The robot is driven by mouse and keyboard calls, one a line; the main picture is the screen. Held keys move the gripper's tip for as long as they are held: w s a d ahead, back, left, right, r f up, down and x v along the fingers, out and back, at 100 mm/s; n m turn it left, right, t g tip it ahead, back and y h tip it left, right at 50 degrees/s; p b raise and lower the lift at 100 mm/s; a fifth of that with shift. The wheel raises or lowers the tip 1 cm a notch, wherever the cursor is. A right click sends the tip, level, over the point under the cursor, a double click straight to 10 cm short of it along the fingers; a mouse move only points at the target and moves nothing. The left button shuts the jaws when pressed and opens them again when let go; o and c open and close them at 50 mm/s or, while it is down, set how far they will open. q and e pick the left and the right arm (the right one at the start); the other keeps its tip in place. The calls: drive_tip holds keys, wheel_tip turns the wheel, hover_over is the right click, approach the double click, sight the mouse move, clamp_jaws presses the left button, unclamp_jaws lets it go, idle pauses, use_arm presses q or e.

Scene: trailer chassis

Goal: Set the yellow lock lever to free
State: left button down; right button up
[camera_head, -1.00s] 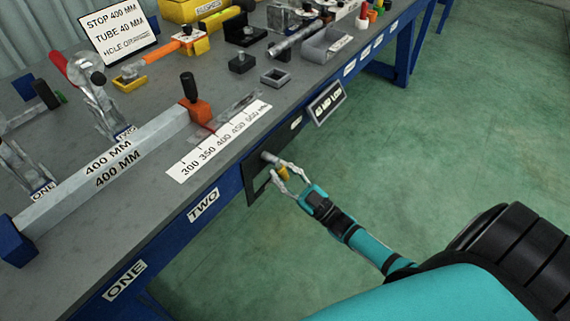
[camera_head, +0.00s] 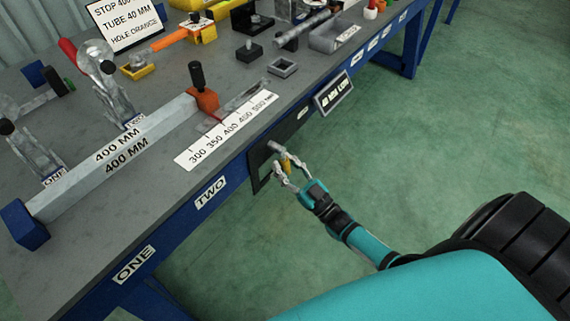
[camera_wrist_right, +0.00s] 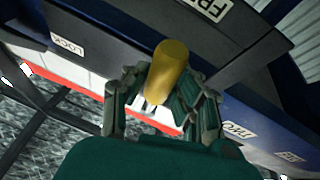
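The yellow lock lever (camera_head: 286,163) sticks out from a dark plate on the front of the bench, beside a grey metal shaft (camera_head: 274,147). My right gripper (camera_head: 289,166) is at the lever, its two fingers spread on either side of it. In the right wrist view the lever (camera_wrist_right: 168,70) shows as a yellow rounded handle between the fingertips (camera_wrist_right: 163,88); I cannot tell whether they touch it. A FREE label (camera_wrist_right: 214,8) is at the top and a LOCK label (camera_wrist_right: 67,45) at the left. My left gripper is not in view.
The bench top (camera_head: 80,230) holds a long 400 MM bar (camera_head: 120,160), clamps, an orange stop (camera_head: 203,98) and a scale (camera_head: 228,130). A sign (camera_head: 334,92) hangs on the front edge right of the lever. The green floor (camera_head: 440,140) in front is clear.

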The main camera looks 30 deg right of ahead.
drive_tip(key=o, duration=0.4)
drive_tip(key=v, duration=1.2)
